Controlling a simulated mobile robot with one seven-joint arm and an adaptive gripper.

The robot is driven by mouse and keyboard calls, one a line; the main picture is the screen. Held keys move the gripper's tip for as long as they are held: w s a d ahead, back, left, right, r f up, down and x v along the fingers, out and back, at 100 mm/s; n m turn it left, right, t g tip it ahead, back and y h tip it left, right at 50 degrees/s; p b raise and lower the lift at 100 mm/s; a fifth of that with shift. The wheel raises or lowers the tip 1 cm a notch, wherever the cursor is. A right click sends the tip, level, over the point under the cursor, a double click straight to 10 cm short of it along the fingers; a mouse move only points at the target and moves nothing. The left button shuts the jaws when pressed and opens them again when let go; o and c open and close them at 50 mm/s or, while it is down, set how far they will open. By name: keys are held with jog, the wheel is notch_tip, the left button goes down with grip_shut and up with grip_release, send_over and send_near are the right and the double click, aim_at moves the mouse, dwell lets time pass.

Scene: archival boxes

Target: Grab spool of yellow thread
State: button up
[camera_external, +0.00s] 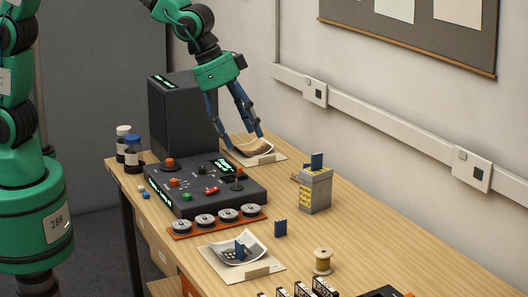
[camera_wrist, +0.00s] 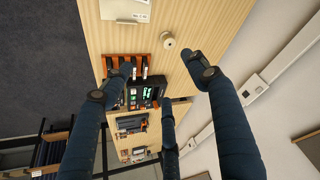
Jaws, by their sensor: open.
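A black control box (camera_external: 205,185) and a row of reels on an orange tray (camera_external: 217,224) stand left of the middle. A grey box (camera_external: 316,190) stands farther back than the spool. A curled photo sheet (camera_external: 240,250) and film boxes (camera_external: 300,290) lie near the spool.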

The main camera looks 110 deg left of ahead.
jog(key=w+f, duration=0.8)
jog(key=f, duration=0.1)
send_near(321, 252)
jog(key=shift+b+v, duration=0.45)
jog(key=shift+v, duration=0.55)
jog(key=shift+w+a, duration=0.15)
jog(key=shift+w, duration=0.05)
jog(key=shift+b+x, duration=0.65)
jog(key=shift+x, duration=3.55)
jog(key=shift+s+f, duration=0.1)
jog(key=shift+f, duration=0.05)
jog(key=shift+b+x, duration=0.7)
jog(key=shift+x, duration=1.8)
jog(key=shift+s, duration=0.1)
jog(key=c, duration=1.1)
